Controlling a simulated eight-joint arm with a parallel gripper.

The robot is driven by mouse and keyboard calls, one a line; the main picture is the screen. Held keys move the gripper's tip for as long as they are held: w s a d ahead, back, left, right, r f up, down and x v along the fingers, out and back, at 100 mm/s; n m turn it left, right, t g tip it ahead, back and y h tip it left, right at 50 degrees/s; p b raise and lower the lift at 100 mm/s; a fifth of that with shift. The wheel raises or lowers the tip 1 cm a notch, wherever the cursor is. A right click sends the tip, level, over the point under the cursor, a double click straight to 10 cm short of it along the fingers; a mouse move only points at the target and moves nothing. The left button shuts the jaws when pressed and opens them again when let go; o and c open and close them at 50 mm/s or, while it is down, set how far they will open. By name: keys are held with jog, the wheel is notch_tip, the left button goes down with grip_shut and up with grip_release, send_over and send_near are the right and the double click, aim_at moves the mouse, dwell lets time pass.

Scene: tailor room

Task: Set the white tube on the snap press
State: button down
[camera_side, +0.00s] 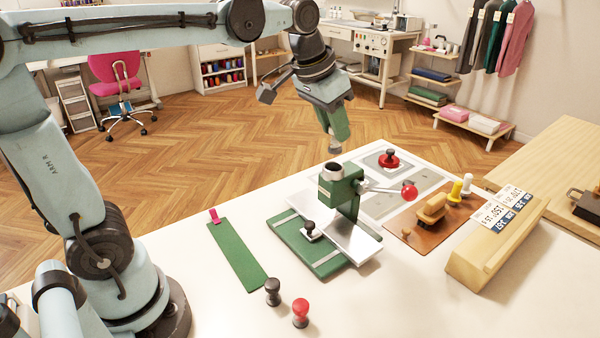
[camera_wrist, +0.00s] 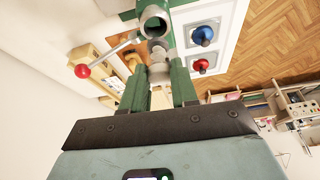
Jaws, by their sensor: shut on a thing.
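The snap press (camera_side: 345,190) is green, with a round dark-mouthed socket on top, a metal plate below and a lever ending in a red ball (camera_side: 409,192). In the wrist view the press (camera_wrist: 166,38) is at top centre, its socket facing me. My gripper (camera_side: 335,137) has green fingers pointing down over the press. It is shut on a short pale grey-white piece (camera_side: 334,146), which I take to be the white tube. Its lower end appears just above the socket, with a small gap. In the wrist view the piece (camera_wrist: 159,73) sits between the fingertips, its far end near the press.
A green base board (camera_side: 290,240) lies under the press, with a small black-knobbed piece on it. A green strip (camera_side: 238,252) and black (camera_side: 272,292) and red (camera_side: 300,313) knobs lie to the left. A brown board (camera_side: 440,220) with brush and pegs, and a wooden block (camera_side: 490,250), lie right.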

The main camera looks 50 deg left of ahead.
aim_at(330, 142)
jog(key=shift+f, duration=2)
jog(key=shift+f, duration=0.55)
jog(key=c, duration=1.1)
grip_release()
jog(key=shift+c, duration=0.2)
jog(key=v, duration=1.1)
jog(key=s+f+t, duration=0.1)
jog(key=s+f, duration=0.2)
jog(key=f, duration=0.4)
jog(key=s+f+t, duration=0.1)
jog(key=s+f, duration=0.2)
jog(key=f, duration=0.4)
jog(key=shift+s+n+t, duration=0.3)
jog(key=shift+s+n, duration=0.05)
jog(key=shift+n, duration=0.05)
